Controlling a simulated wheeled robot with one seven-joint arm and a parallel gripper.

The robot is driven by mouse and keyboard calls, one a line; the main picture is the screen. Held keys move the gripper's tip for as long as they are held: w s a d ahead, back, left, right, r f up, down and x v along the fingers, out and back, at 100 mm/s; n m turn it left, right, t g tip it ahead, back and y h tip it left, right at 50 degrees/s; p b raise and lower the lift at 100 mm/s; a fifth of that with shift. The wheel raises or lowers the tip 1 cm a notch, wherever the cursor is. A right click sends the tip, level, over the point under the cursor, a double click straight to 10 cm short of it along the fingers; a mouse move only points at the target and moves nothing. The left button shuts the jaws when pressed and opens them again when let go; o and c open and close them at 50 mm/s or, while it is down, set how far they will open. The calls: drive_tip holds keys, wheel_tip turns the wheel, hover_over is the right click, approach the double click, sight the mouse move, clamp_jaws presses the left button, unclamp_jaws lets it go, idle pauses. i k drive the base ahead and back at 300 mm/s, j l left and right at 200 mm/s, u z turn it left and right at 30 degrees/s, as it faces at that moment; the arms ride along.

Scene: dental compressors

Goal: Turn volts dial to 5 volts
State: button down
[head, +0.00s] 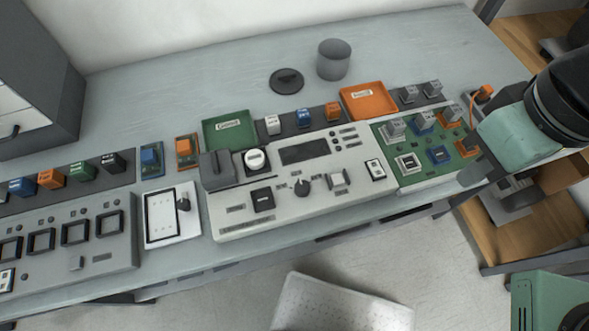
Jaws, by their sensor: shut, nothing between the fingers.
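A white control panel (240,213) lies on the grey bench in the middle of the head view. A black knob (303,187) with small marks around it sits on its front part; it may be the volts dial, but the lettering is too small to read. A second dark knob (183,204) is on a white plate with a black frame to the left. My gripper (473,173) is at the right, over the right end of the green board. It is shut and empty, well apart from both knobs. My arm hides part of the board.
The green board (415,181) carries several raised grey, blue and orange parts. Behind the panel are a green tray (207,135), an orange tray (348,106) and a grey cylinder (333,60). A grey panel with square frames (70,262) lies left. The back of the bench is mostly clear.

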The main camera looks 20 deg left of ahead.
sight(302, 188)
drive_tip(key=k+j+u, duration=0.2)
drive_tip(key=u, duration=0.15)
drive_tip(key=k+j+u, duration=0.15)
drive_tip(key=u, duration=0.2)
drive_tip(key=k+j+u, duration=0.1)
drive_tip(key=j+u, duration=0.25)
